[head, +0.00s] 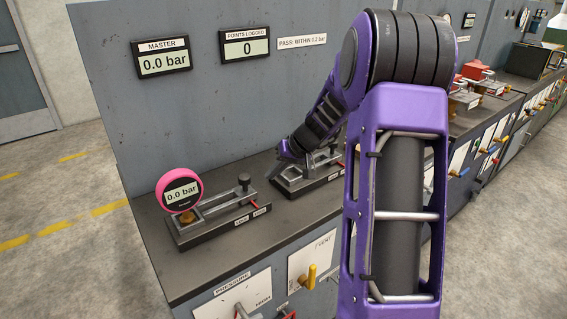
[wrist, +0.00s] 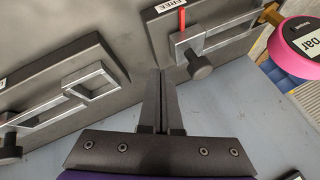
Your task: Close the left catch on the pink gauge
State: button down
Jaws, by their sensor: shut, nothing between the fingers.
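The pink gauge (head: 180,190) stands upright at the left end of a dark base on the bench and reads 0.0 bar. It also shows at the right edge of the wrist view (wrist: 297,42). The left catch (head: 222,202), a grey metal bar with a black knob, lies on that base right of the gauge. In the wrist view its knob (wrist: 201,67) and a red pointer (wrist: 182,20) beside a FREE label are seen. My gripper (wrist: 161,72) is shut and empty, its tips close to this knob in the picture; contact cannot be told.
A second catch fixture (head: 305,178) stands to the right, partly hidden behind my arm; its grey frame (wrist: 95,80) fills the left of the wrist view. A grey panel with displays (head: 162,58) rises behind the bench. Valve handles (head: 310,277) are on the front.

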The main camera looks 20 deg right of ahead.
aim_at(243, 198)
jog(key=shift+w+a+r, duration=0.1)
jog(key=shift+w+a, duration=0.1)
jog(key=shift+a, duration=0.75)
jog(key=shift+w+a, duration=0.2)
jog(key=shift+a, duration=0.7)
jog(key=shift+a, duration=0.25)
jog(key=a+b, duration=0.1)
jog(key=a, duration=0.1)
jog(key=s+a+b, duration=0.1)
jog(key=a+b, duration=0.1)
jog(key=shift+s+a, duration=0.15)
jog(key=shift+a, duration=0.35)
